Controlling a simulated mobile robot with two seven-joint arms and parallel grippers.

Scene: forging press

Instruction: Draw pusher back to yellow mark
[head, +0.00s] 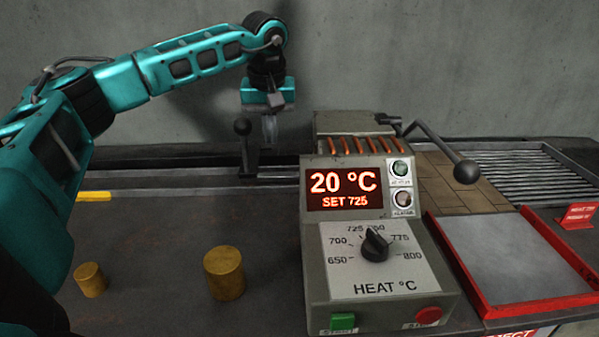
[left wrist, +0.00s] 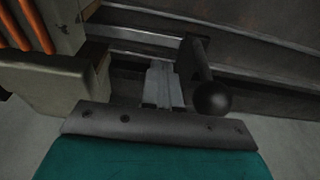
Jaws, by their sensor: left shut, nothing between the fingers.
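The pusher has an upright dark handle with a round black knob (head: 243,127), standing in the rail channel left of the heater unit. The knob (left wrist: 212,98) also shows in the left wrist view, with its post behind it. The yellow mark (head: 95,196) lies at the channel's front edge, far to the left of the handle. My left gripper (head: 269,142) points down just right of the handle, between it and the heater unit. Its fingers (left wrist: 164,80) are shut and empty beside the post; whether they touch it I cannot tell. My right gripper is out of view.
The heater unit (head: 380,285) reads 20 °C, set 725. A lever with a black ball (head: 466,172) sticks out behind it. Two brass cylinders (head: 224,273) (head: 90,280) stand on the bench at front left. A red-rimmed tray (head: 470,295) lies at right. The channel left of the handle looks clear.

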